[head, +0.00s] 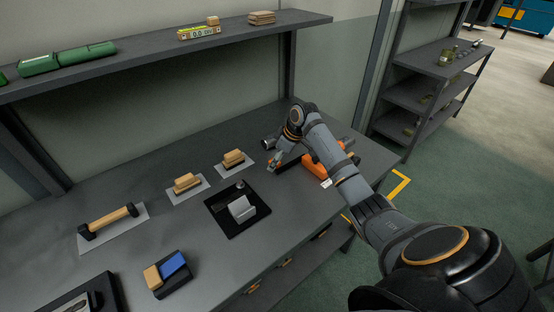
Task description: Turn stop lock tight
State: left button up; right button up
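An orange tool or fixture (314,168) with dark parts sits at the right end of the grey workbench, partly hidden behind my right arm. A small white label shows at its front. I cannot make out a stop lock on it at this size. My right arm reaches in from the lower right and bends down over the bench. My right gripper (273,167) points down close to the bench top, just left of the orange fixture. Its fingers are too small to tell whether they are open, shut or touching anything. My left gripper is not in view.
On the workbench (150,180) lie a wooden-handled tool (110,220), two wooden blocks on grey mats (187,183), a black tray (214,209) with a metal block, and a blue-and-wood block (172,264). A shelf (140,60) runs above. Shelving (420,95) stands behind right.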

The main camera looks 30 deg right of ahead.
jog(key=v, duration=1.2)
jog(key=shift+a, duration=0.1)
